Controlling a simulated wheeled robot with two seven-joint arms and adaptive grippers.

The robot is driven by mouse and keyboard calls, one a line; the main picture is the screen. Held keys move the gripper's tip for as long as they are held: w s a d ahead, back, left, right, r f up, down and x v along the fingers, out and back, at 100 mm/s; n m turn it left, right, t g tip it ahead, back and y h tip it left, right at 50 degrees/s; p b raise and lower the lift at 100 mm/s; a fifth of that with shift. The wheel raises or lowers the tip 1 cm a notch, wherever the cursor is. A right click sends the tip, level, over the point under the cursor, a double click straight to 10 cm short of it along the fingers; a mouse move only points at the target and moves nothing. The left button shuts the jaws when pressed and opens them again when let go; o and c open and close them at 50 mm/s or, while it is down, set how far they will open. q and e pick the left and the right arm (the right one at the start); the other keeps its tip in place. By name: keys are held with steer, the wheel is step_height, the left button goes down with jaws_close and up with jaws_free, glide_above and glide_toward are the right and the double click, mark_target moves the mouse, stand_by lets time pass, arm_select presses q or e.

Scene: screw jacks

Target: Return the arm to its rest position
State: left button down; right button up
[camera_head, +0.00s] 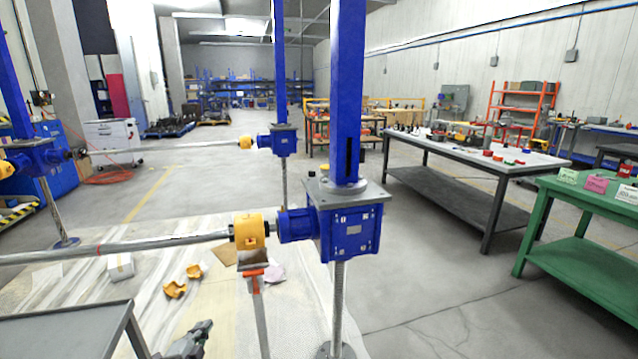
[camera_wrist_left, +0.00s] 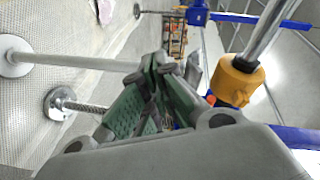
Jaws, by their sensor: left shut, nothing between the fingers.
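My left gripper (camera_head: 203,330) shows at the bottom edge of the head view, below the shaft and left of the near screw jack. In the left wrist view its green-padded fingers (camera_wrist_left: 158,62) meet at the tips, shut and empty. The near blue screw jack (camera_head: 348,232) stands upright on a threaded rod. A yellow coupling (camera_head: 249,231) joins it to the long steel shaft (camera_head: 130,246). A yellow coupling also shows in the left wrist view (camera_wrist_left: 236,82), to the right of the fingers and apart from them. My right gripper is in neither view.
A stand with an orange top (camera_head: 252,273) rises under the near coupling. Yellow coupling halves (camera_head: 175,290) and a white box (camera_head: 120,267) lie on the floor mat. A grey table (camera_head: 75,330) is at lower left. A green bench (camera_head: 585,250) stands right, with clear floor before it.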

arm_select(q)
steer(key=s+a+f+n+g+y, duration=0.2)
steer(key=s+f+n+g+y, duration=0.2)
steer(key=s+f+n+g, duration=0.4)
steer(key=s+d+f+n+g+h, duration=0.1)
steer(key=s+d+f+g, duration=0.1)
steer(key=s+d+f, duration=0.2)
steer(key=s+d+f+n+g+h, duration=0.1)
steer(key=s+d+f, duration=0.4)
steer(key=s, duration=0.8)
steer(key=s+d+f+n+g+h+p, duration=0.1)
steer(key=s+d+f+n+g+h, duration=0.1)
steer(key=s+d+f, duration=0.3)
steer(key=s+d+g, duration=0.1)
steer(key=s+d, duration=0.3)
steer(key=shift+s+d+h, duration=0.15)
steer(key=shift+d+h, duration=0.05)
steer(key=shift+h, duration=0.1)
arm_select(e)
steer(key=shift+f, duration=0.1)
arm_select(q)
steer(key=shift+f+p, duration=0.1)
steer(key=shift+p, duration=0.2)
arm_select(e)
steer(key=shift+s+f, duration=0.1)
arm_select(q)
steer(key=shift+f, duration=0.1)
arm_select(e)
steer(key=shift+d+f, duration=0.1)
